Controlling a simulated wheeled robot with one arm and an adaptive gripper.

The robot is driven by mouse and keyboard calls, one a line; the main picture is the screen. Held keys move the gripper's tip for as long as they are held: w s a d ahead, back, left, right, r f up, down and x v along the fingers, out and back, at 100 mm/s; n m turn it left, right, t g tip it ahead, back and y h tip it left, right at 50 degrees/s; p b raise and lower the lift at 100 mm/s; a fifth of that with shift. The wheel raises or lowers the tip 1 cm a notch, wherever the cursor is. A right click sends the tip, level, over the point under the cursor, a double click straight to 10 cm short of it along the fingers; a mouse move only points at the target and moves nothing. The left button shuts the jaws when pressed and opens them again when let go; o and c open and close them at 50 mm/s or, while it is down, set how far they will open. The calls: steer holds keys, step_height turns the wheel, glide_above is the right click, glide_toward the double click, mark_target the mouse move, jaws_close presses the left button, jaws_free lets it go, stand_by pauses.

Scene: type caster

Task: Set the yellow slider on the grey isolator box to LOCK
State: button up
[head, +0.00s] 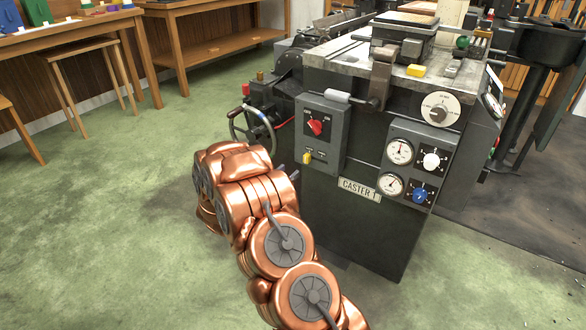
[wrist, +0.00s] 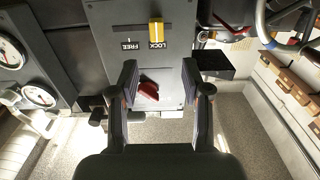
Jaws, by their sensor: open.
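The grey isolator box (head: 322,133) is on the front of the caster. It carries a red rotary handle (head: 315,125) and, below it, the yellow slider (head: 307,158) on the left. In the wrist view the box (wrist: 178,60) appears upside down. There the yellow slider (wrist: 156,33) stands in line with the LOCK label, and FREE is beside it to the left. My gripper (wrist: 160,70) is open and empty. Its fingers are on either side of the red handle (wrist: 149,89) in the picture, apart from the slider. In the head view my copper arm mostly hides the gripper.
A grey lever with a pale grip (head: 340,96) juts out above the box. A handwheel (head: 250,128) is left of the box. A panel of gauges and knobs (head: 415,165) is on its right. The green floor (head: 110,200) on the left is clear.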

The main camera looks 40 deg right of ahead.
steer(key=shift+v, duration=0.85)
